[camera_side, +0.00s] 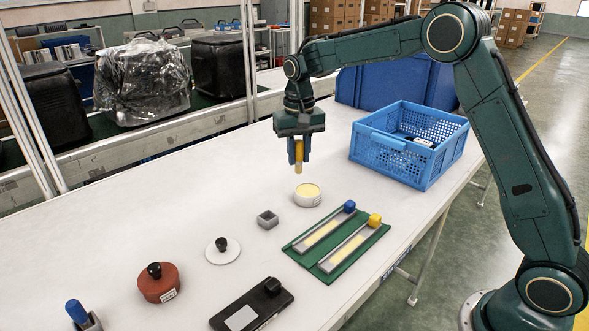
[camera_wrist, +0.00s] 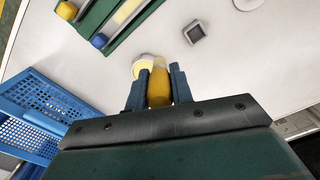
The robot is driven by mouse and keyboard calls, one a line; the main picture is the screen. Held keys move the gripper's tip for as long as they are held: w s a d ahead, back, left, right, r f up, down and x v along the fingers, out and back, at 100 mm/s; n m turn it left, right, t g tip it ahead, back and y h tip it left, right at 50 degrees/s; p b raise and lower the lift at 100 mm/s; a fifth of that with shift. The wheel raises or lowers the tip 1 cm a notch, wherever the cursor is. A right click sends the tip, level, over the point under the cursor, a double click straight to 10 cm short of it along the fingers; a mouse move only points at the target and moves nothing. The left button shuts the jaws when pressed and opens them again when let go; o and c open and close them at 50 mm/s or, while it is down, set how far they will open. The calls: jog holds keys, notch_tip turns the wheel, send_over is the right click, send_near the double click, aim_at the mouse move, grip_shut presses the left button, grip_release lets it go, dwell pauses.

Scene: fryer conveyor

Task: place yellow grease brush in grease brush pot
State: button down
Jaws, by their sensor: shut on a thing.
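My gripper (camera_side: 298,152) is shut on the yellow grease brush (camera_side: 299,168), which hangs roughly upright above the table. In the wrist view the brush (camera_wrist: 158,84) sits between the two blue fingers. A round white pot with pale yellow contents (camera_side: 308,194) stands on the table just below and slightly right of the brush; in the wrist view the brush partly covers this pot (camera_wrist: 143,62). A small square grey holder (camera_side: 267,218), open and empty, stands nearer the camera. It also shows in the wrist view (camera_wrist: 196,32). I cannot tell for certain which is the grease brush pot.
A green mat (camera_side: 301,247) holds two trays with blue and yellow knobs. A blue crate (camera_side: 372,158) stands behind right. A white disc (camera_side: 222,254), red pot (camera_side: 159,288), black plate (camera_side: 250,308) and blue-handled item in a grey holder (camera_side: 76,312) lie in front.

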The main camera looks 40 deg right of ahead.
jog(key=w+a+r+n, duration=0.3)
jog(key=w+a+r, duration=0.1)
jog(key=a, duration=0.3)
jog(key=shift+w+r, duration=0.2)
jog(key=shift+r, duration=0.5)
notch_tip(320, 180, down, 20)
dwell(0.6)
jog(key=shift+f, duration=0.1)
jog(key=c, duration=1.2)
grip_release()
jog(key=shift+c, duration=0.2)
jog(key=shift+o, duration=0.2)
